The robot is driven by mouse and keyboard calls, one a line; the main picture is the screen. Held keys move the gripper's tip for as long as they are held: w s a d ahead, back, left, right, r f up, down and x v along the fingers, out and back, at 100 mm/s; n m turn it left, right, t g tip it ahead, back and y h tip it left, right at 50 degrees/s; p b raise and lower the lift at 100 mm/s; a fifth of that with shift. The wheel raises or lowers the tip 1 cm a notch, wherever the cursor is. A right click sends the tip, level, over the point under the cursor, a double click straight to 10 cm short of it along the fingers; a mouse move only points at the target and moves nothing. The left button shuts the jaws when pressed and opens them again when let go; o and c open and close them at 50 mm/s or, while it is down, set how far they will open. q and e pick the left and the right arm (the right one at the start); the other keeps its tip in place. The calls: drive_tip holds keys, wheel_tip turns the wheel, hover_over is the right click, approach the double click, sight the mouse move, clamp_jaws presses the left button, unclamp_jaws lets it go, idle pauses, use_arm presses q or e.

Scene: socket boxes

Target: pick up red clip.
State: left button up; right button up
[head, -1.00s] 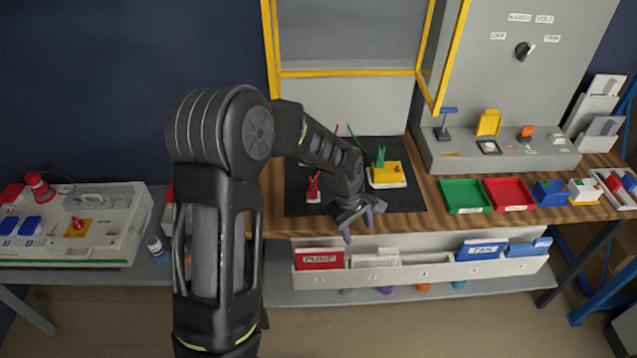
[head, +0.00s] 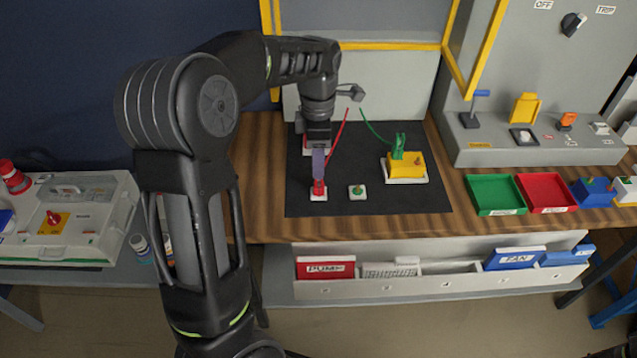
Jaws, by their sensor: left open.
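The red clip (head: 319,188) stands upright on a small white socket box (head: 318,196) on the black mat (head: 300,190). A red lead runs up and to the right behind it. My left gripper (head: 318,165) points down right above the red clip. Its grey-purple fingers are seen edge-on, close to the clip's top. It is open, and I cannot tell whether the fingers are on either side of the clip. The green clip (head: 398,148) stands on the yellow block (head: 407,166) to the right, with a green lead. My right gripper is not in view.
A small white box with a green socket (head: 357,192) is just right of the red clip. Green (head: 495,193) and red (head: 546,192) trays lie at the right. A rack of cards (head: 440,275) is at the table's front edge. The mat's front right is clear.

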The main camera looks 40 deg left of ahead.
sight(319, 181)
use_arm(q)
drive_tip(key=shift+s+d+r, duration=0.15)
drive_tip(key=shift+s, duration=0.05)
drive_tip(key=shift+w+f, duration=0.1)
drive_tip(key=shift+f, duration=1.25)
drive_tip(key=shift+w+f+p, duration=0.1)
drive_tip(key=shift+f+p, duration=0.55)
drive_tip(key=shift+f, duration=1.95)
clamp_jaws()
